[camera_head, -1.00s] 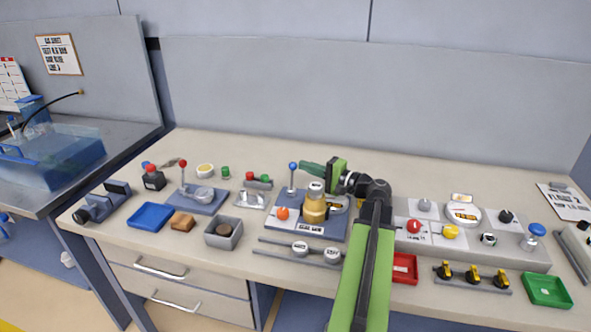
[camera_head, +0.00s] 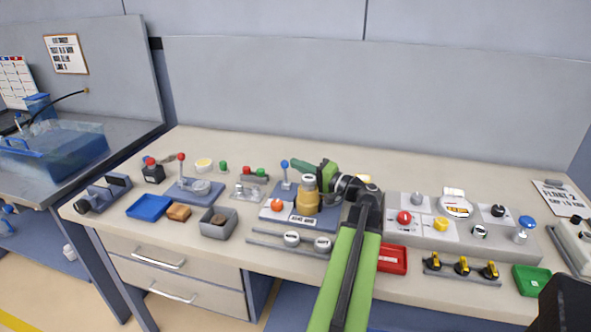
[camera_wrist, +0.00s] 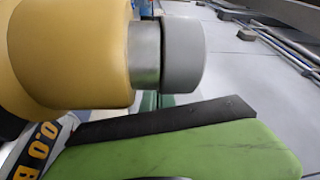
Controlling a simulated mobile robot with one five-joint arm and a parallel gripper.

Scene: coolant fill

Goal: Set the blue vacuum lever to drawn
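The blue-knobbed lever (camera_head: 284,164) stands roughly upright at the back of a blue plate (camera_head: 329,226) in the head view. A yellow cylinder with a grey cap (camera_head: 306,200) and an orange ball (camera_head: 277,205) are on the same plate. My green gripper (camera_head: 303,165) is behind the yellow cylinder, pointing left, with its tip just right of the blue knob. I cannot tell whether they touch. In the wrist view, the yellow cylinder (camera_wrist: 70,55) fills the upper left above a green, black-edged finger (camera_wrist: 190,150). The lever is not clear there, and the finger gap is hidden.
A red-knobbed lever (camera_head: 181,158) stands to the left. A rail with round white-topped knobs (camera_head: 291,239) lies in front of the plate. A grey control panel (camera_head: 430,237) is to the right, with a red tray (camera_head: 393,260) in front.

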